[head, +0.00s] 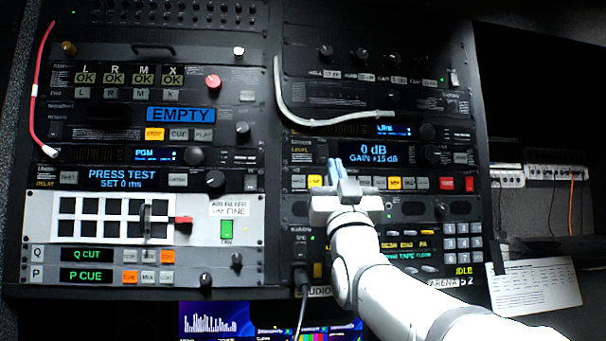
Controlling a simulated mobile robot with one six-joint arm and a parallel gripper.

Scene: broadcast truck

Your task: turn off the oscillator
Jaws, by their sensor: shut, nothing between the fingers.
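My gripper (337,168) is shut and empty. Its pale blue fingertips point up at the right rack, in front of the left part of the unit whose display (368,152) reads "0 dB, GAIN +15 dB". I cannot tell whether the fingertips touch it. Just below runs a button row with lit yellow buttons (394,183) and red buttons (446,184); my gripper and wrist hide part of it. No label reading "oscillator" is legible, so I cannot tell which control belongs to it.
A grey cable (281,95) loops above the display. A red cable (34,90) hangs on the left rack, which holds a red knob (213,82) and a green fan switch (227,230). A keypad (462,243) and a paper sheet (535,285) are at lower right.

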